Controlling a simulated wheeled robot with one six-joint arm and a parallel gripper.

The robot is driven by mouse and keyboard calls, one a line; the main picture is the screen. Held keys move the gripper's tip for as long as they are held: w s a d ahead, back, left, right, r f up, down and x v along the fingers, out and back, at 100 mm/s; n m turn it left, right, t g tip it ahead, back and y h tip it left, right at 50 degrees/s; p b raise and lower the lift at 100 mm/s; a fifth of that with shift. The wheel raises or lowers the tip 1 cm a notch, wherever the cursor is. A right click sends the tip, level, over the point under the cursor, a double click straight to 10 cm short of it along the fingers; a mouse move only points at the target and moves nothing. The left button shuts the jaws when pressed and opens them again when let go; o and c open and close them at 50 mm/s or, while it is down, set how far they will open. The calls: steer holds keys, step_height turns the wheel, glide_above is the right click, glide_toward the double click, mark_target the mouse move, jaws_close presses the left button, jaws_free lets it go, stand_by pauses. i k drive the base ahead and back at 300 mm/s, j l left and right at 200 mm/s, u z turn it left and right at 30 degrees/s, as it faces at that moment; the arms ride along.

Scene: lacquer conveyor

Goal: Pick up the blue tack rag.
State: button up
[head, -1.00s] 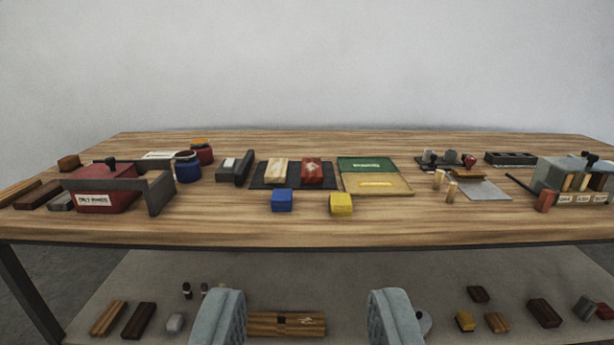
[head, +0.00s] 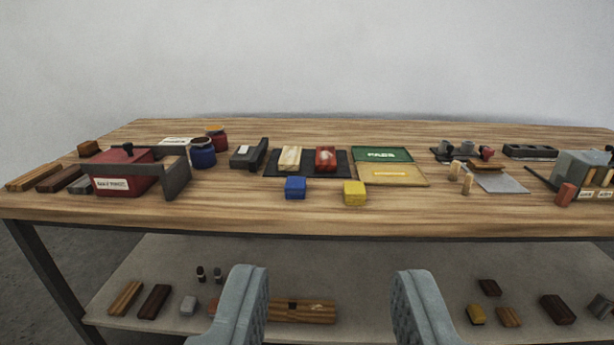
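A small blue block-shaped piece (head: 295,187), which looks like the blue tack rag, sits on the wooden table (head: 260,215) near its front edge, left of the picture's middle. A similar yellow block (head: 355,193) sits to its right, apart from it. My gripper (head: 332,310) shows at the bottom of the view with its two grey padded fingers wide apart. Nothing is between the fingertips. It is in front of the table and apart from the blue piece, which is in full view.
Behind the blue piece lies a dark mat (head: 270,167) with a wooden and a red block. A green and tan tray (head: 405,176) is to the right. A red lidded box (head: 122,178) stands left. A lower shelf (head: 390,270) holds several blocks. Bare tabletop surrounds the blue piece's front.

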mark_target(294, 187)
steer(key=i+j, duration=0.15)
steer(key=i, duration=0.3)
steer(key=i+j, duration=0.15)
steer(key=i, duration=0.3)
